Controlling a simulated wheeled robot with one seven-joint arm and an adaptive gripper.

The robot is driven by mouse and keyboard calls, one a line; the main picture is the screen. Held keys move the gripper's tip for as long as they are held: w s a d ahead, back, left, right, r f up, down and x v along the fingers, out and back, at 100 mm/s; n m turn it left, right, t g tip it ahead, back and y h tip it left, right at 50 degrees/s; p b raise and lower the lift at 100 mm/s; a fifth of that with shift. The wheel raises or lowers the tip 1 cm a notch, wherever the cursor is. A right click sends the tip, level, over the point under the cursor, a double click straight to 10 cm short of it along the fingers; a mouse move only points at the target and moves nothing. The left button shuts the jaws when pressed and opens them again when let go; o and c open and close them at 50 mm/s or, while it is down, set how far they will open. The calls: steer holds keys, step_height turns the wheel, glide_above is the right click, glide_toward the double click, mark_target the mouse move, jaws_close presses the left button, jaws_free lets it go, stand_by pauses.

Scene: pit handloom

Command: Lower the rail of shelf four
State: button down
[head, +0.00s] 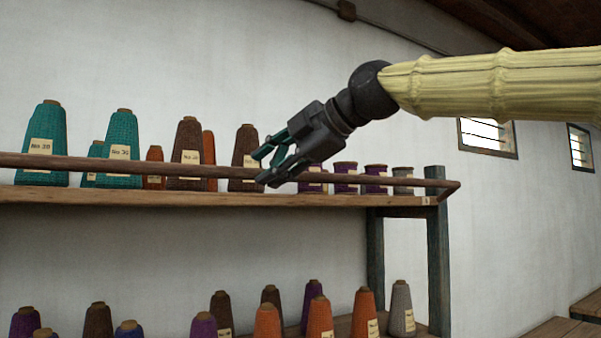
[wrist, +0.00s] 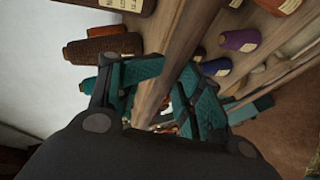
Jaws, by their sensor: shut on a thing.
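The rail (head: 100,164) is a long, round, dark wooden bar. It runs along the front of the upper shelf (head: 200,197), a little above the board, and turns back at its right end near the post. My gripper (head: 265,166) reaches in from the upper right and is shut on the rail, right of its middle as seen in the head view. In the wrist view the rail (wrist: 178,65) passes between the teal fingers of my gripper (wrist: 172,92). The fingers hide a short piece of the rail.
Teal, brown and orange yarn cones (head: 121,136) stand behind the rail, with purple spools (head: 346,177) to the right. More cones (head: 320,316) stand on the lower shelf. A blue-grey post (head: 438,260) holds the shelf's right end. The space before the shelf looks free.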

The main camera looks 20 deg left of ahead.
step_height(320, 180, down, 7)
steer(key=s+d+n+t+y+b, duration=0.1)
steer(key=s+y+b, duration=0.1)
steer(key=b, duration=0.7)
steer(key=shift+d+n+t+y, duration=0.3)
steer(key=shift+d+y, duration=0.05)
steer(key=shift+y, duration=0.55)
steer(key=c, duration=2.2)
jaws_free()
steer(key=shift+s+d+r, duration=0.2)
steer(key=shift+d, duration=0.4)
steer(key=o, duration=0.7)
steer(key=shift+w+r, duration=0.1)
steer(key=shift+w, duration=0.05)
steer(key=shift+o, duration=1)
steer(key=shift+a, duration=0.2)
steer(key=v, duration=1.1)
steer(key=shift+w+d, duration=0.25)
steer(key=shift+d, duration=0.05)
